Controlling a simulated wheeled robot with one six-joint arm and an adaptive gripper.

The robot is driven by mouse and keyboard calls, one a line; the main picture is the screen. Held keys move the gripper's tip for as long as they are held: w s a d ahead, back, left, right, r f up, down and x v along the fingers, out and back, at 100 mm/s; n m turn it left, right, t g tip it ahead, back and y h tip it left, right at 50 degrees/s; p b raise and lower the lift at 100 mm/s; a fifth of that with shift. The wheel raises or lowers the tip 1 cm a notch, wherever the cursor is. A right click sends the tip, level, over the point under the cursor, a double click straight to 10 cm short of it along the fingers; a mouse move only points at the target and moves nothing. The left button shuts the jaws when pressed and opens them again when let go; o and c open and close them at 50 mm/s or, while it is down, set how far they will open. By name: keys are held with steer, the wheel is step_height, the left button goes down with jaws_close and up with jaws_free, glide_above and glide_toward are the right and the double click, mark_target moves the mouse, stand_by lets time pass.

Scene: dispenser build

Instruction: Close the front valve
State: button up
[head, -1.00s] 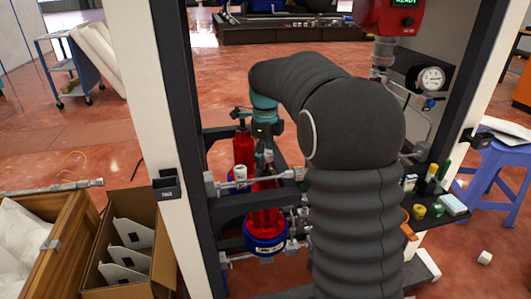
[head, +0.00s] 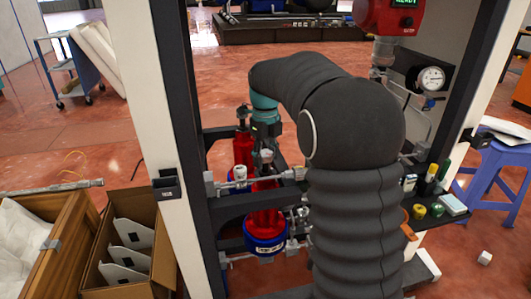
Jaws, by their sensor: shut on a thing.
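A front red bottle (head: 265,222) with a blue band (head: 265,246) stands upright in the dark frame. The front valve (head: 266,156), a small grey fitting, is above this bottle. My gripper (head: 266,147) points down from the teal wrist and is shut on the valve's top. The fingers are small and dark here, so the exact grip and the valve's turn are hard to see. A second red bottle (head: 244,150) stands behind to the left, with a white-topped fitting (head: 239,173) in front of it.
Metal pipes (head: 275,178) cross in front of the bottles. A white post (head: 148,130) stands at left, and a pressure gauge (head: 431,79) at right. An open cardboard box (head: 150,215) is at lower left. My arm hides the rack's middle.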

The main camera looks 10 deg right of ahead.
steer(key=m, duration=0.3)
steer(key=shift+m, duration=0.3)
stand_by(0.3)
steer(key=o, duration=1.2)
steer(key=c, duration=1)
steer(key=o, duration=1)
steer(key=shift+r, duration=0.1)
